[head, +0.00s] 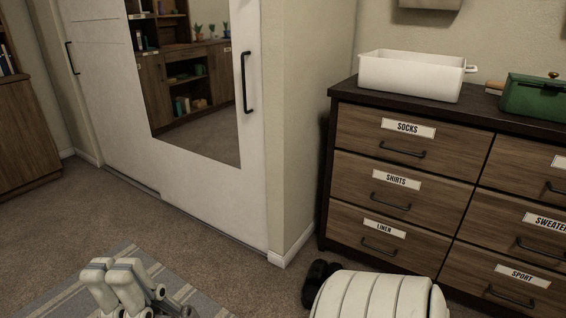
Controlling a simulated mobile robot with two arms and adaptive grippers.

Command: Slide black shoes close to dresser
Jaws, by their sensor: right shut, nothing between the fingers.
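Black rounded things that look like the shoes (315,284) stand on the carpet just in front of the dresser's left front corner. A short strip of floor shows between them and the dresser. Their right side is partly hidden by a pale ribbed object. The brown wooden dresser (371,204) stands against the wall at the right, with labelled drawers. My right gripper (112,265) is at the bottom left of the head view, over the striped rug, well to the left of the shoes. Its pale fingers are shut and empty. My left gripper is out of view.
The pale ribbed object (370,297) is at the bottom edge, in front of the dresser. A wall corner (280,255) and mirrored sliding doors (215,185) stand behind. Bare carpet (235,280) lies between my gripper and the shoes. A striped rug (130,256) lies bottom left.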

